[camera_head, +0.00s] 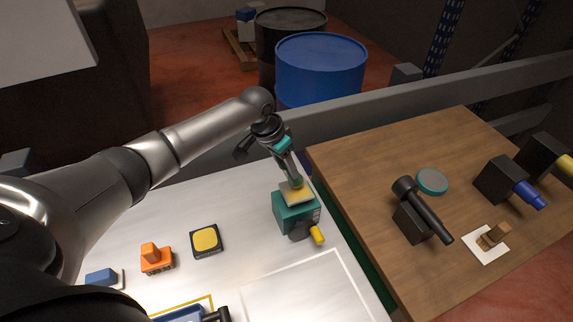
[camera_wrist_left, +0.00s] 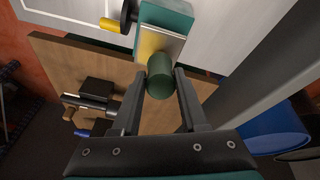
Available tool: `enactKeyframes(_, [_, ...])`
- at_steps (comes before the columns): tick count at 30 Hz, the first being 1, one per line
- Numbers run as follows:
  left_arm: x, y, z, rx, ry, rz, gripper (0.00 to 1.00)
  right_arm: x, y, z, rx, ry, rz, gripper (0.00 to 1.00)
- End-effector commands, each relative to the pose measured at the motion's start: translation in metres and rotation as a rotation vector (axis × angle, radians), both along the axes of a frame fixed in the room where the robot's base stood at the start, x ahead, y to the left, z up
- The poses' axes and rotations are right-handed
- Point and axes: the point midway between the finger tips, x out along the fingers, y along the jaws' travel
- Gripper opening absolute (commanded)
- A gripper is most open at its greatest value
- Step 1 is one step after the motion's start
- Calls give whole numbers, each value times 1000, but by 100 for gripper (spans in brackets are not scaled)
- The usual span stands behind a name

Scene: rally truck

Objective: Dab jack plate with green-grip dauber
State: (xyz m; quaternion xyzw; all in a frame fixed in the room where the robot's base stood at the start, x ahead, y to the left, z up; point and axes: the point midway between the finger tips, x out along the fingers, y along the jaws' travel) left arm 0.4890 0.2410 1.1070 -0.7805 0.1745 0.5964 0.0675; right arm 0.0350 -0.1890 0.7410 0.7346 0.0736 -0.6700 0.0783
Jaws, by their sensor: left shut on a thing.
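The teal jack (camera_head: 292,216) stands near the right edge of the white surface, with a yellow-ended crank (camera_head: 317,234) at its front. Its plate (camera_head: 300,196) is on top and looks pale with yellow on it. My left gripper (camera_head: 289,168) is above the plate, pointing down. In the left wrist view its fingers are shut on the green-grip dauber (camera_wrist_left: 160,76), whose grip is a dark green cylinder. The jack (camera_wrist_left: 166,18) and its yellowish plate (camera_wrist_left: 153,42) lie just beyond the grip. The dauber's tip is hidden, so I cannot tell whether it touches the plate. My right gripper is out of view.
A black pad with a yellow top (camera_head: 206,240), an orange block (camera_head: 156,259) and a blue block (camera_head: 102,277) sit left on the white surface. The wooden table (camera_head: 360,170) on the right holds black-bodied tools, a teal disc (camera_head: 432,181) and a white card (camera_head: 484,255).

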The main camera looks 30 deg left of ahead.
Motion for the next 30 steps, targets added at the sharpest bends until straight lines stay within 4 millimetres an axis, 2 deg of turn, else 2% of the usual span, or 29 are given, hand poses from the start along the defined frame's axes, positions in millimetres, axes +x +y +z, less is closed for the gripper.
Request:
enactKeyframes(17, [0,-1,-12,-1,-1,-1,0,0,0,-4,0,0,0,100])
enactKeyframes(30, [7,-6,-9,0,-1,-1,0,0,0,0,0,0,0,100])
